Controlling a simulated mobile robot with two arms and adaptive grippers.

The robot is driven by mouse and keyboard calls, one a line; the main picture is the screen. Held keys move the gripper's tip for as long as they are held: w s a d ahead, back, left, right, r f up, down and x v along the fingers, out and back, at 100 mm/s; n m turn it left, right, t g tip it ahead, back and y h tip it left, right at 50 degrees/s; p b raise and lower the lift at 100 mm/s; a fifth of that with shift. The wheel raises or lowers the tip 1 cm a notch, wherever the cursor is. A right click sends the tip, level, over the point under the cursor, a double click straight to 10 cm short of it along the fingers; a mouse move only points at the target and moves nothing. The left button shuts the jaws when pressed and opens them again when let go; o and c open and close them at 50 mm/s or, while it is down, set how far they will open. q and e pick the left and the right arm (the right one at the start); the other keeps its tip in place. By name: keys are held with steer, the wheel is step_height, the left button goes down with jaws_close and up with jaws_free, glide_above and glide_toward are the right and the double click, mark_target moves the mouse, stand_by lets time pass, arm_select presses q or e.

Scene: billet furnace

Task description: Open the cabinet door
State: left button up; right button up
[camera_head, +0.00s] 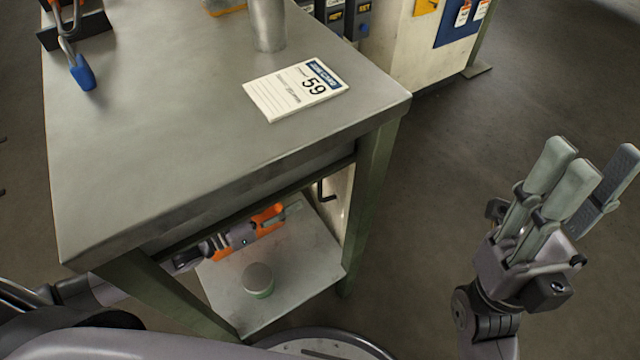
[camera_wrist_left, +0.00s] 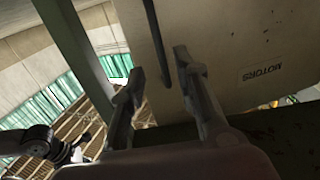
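The cabinet's pale side (camera_head: 338,205) shows under the metal table in the head view, with a dark bent handle (camera_head: 322,190) on it. In the left wrist view, a pale panel marked MOTORS (camera_wrist_left: 235,45) fills the upper right, and a dark bar (camera_wrist_left: 152,35), which looks like the handle, runs down it. My left gripper (camera_wrist_left: 158,68) is open, and the bar's lower end shows between its fingers. I cannot tell whether they touch it. In the head view my left arm passes under the table, partly hidden. My right gripper (camera_head: 570,180) is open and empty, right of the table.
The tabletop (camera_head: 180,140) holds a card marked 59 (camera_head: 295,90), a metal cylinder (camera_head: 267,25) and a blue-tipped tool (camera_head: 82,72). Floor at right is clear.

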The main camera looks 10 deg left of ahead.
arm_select(q)
steer(key=b, duration=0.2)
glide_above(320, 200)
steer(key=shift+w, duration=0.35)
steer(key=shift+c, duration=0.5)
jaws_close()
